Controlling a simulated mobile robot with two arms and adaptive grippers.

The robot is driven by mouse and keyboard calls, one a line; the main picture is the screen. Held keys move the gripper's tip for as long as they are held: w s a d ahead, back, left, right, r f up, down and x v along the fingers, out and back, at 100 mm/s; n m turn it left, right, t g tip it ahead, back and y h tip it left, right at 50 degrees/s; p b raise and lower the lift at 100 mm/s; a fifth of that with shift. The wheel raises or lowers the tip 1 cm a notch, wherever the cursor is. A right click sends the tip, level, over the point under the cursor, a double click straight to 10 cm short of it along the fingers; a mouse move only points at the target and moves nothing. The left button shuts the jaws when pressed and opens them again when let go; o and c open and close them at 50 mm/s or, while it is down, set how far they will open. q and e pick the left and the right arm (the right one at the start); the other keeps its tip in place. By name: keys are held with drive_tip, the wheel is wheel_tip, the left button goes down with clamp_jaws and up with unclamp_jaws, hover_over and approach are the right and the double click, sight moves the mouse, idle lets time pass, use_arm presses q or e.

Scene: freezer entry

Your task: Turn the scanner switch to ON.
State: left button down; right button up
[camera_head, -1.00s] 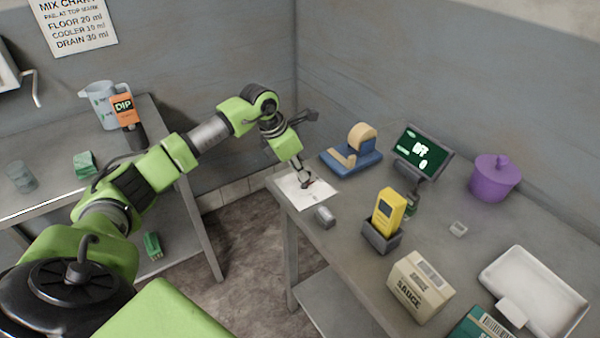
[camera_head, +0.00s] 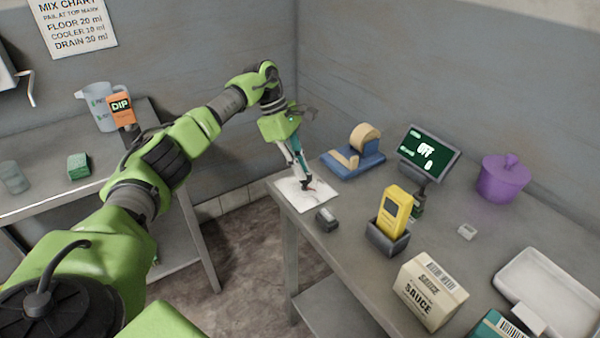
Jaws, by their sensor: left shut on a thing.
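A yellow scanner-like device (camera_head: 394,209) with a dark window stands upright in a grey holder (camera_head: 386,243) on the right table. I cannot make out a switch on it. My right gripper is not in view.
Near the sheet are a small dark grey object (camera_head: 327,219) and a blue tape dispenser (camera_head: 353,163). A sauce box (camera_head: 431,290), white tray (camera_head: 550,292), purple pot (camera_head: 503,178) and small pale block (camera_head: 467,232) share the table. A jug (camera_head: 100,108) stands on the left table.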

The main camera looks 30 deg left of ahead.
use_arm(q)
drive_tip(key=m+g, duration=0.1)
drive_tip(key=m, duration=0.1)
drive_tip(key=m+b, duration=0.1)
drive_tip(key=m, duration=0.1)
drive_tip(key=shift+w+m+g, duration=0.35)
drive_tip(key=shift+m+g, duration=0.05)
drive_tip(key=shift+m+b, duration=0.3)
drive_tip(key=c, duration=2.1)
unclamp_jaws()
drive_tip(key=shift+c, duration=0.2)
wheel_tip(320, 180, up, 10)
